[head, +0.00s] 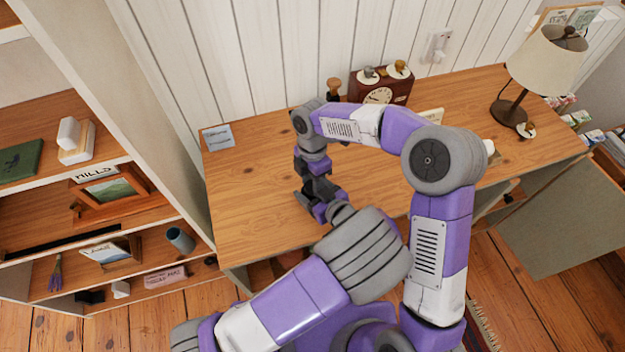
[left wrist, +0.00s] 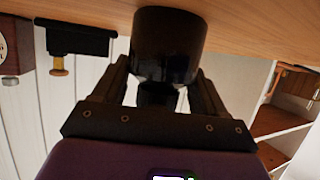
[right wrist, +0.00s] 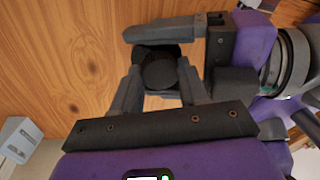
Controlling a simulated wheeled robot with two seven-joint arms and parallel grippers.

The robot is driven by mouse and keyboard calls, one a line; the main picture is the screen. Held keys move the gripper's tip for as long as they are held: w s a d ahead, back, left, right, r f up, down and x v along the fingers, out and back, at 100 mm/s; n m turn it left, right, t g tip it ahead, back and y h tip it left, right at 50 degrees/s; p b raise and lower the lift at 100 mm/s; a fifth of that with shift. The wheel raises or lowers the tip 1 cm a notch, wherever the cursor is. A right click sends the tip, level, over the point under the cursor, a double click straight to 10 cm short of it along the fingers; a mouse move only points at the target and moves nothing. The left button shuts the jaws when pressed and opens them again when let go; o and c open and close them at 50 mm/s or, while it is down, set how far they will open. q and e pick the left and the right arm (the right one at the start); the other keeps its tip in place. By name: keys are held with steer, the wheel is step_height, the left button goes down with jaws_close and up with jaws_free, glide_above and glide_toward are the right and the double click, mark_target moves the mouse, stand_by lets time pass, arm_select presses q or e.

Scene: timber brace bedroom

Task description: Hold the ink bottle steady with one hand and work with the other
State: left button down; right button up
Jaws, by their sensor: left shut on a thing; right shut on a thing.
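The dark, glossy ink bottle (left wrist: 168,45) stands on the desk in the left wrist view, which shows the room upside down. My left gripper (left wrist: 158,75) is shut on it, a finger at each side. In the right wrist view, looking down on the desk, my right gripper (right wrist: 158,85) is shut on the bottle's round black cap (right wrist: 160,66). A left gripper finger lies just beside the cap there. Whether the cap is seated or loose cannot be told. In the head view my arms hide the bottle, and both grippers meet near the desk's left half.
A clock (head: 380,92) stands at the back wall and a lamp (head: 540,65) at the right. A shelf unit (head: 120,110) rises at the left.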

steer(key=m, duration=0.4)
steer(key=shift+y, duration=0.3)
steer(key=m, duration=0.4)
steer(key=shift+d+y, duration=0.1)
steer(key=shift+y, duration=0.3)
steer(key=o, duration=1.1)
steer(key=shift+o, duration=0.2)
steer(key=shift+s+r, duration=0.1)
steer(key=shift+r, duration=2.15)
steer(key=shift+d, duration=0.1)
steer(key=shift+c, duration=1.4)
step_height(320, 180, up, 7)
steer(key=w+n+h, duration=0.1)
steer(key=w+n, duration=0.1)
steer(key=n, duration=0.7)
steer(key=shift+a+n+h, duration=0.3)
steer(key=shift+a+h, duration=0.1)
